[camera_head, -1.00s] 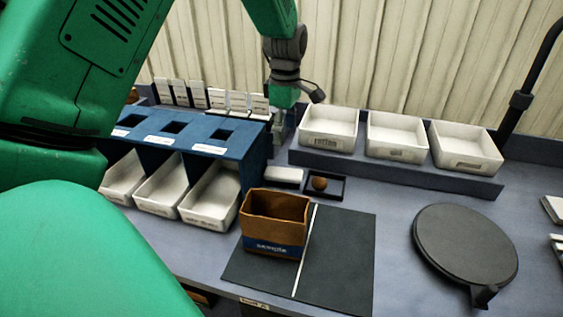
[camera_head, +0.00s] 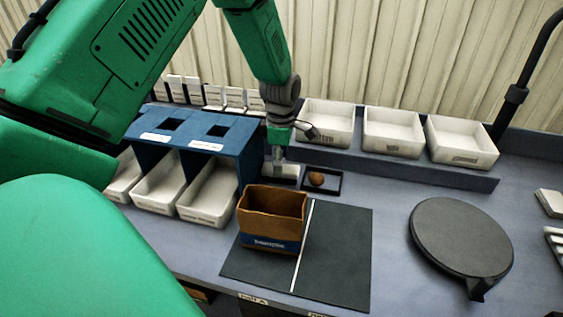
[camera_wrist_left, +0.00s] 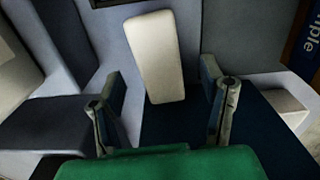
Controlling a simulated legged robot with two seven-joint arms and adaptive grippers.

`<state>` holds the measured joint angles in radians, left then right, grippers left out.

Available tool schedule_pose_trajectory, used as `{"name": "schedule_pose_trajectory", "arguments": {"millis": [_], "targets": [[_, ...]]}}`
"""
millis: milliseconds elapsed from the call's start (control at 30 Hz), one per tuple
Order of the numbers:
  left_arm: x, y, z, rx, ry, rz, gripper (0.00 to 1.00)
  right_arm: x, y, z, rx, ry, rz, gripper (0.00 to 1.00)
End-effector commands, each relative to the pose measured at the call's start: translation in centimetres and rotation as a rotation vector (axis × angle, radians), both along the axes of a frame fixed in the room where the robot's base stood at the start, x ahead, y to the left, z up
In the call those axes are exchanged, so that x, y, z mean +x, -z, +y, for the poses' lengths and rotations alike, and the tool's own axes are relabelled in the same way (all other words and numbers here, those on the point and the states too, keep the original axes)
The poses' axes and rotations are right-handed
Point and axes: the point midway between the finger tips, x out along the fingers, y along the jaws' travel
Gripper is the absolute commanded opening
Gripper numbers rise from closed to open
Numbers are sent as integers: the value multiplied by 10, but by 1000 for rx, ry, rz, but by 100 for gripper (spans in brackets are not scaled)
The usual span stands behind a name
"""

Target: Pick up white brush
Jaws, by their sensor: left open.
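The white brush (camera_head: 288,172) shows as a pale block on the table, between the blue rack and a small black tray, partly hidden by my left gripper (camera_head: 279,166). In the left wrist view the brush (camera_wrist_left: 156,52) is a long white rounded block. It lies beyond and between the two spread fingers of my left gripper (camera_wrist_left: 163,92), which is open and empty. The gap between the fingers and the brush is hard to judge. My right gripper is not in view.
The blue rack (camera_head: 205,135) with white bins stands left. The small black tray (camera_head: 333,193) holds a brown round item (camera_head: 316,179). A brown box (camera_head: 272,213) stands on a dark mat (camera_head: 345,250). White bins (camera_head: 392,132) line the back. A black round plate (camera_head: 460,237) is at right.

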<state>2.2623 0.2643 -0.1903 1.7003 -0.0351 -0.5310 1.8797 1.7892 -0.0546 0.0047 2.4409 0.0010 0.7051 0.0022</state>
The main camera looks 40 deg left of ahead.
Motion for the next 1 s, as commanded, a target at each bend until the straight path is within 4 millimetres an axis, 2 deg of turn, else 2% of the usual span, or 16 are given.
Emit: {"name": "schedule_pose_trajectory", "arguments": {"millis": [100, 200, 467, 633, 1000], "targets": [[-1, 19, 0, -2, -2, 3, 64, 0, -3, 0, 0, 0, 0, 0], [0, 28, 0, -2, -2, 0, 64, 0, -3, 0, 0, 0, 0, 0], [0, 30, 0, -1, -1, -1, 64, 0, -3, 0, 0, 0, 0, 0], [0, 30, -1, 0, -1, 0, 8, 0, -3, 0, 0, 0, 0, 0], [1, 28, -1, 0, -1, -1, 8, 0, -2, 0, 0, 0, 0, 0]]}}
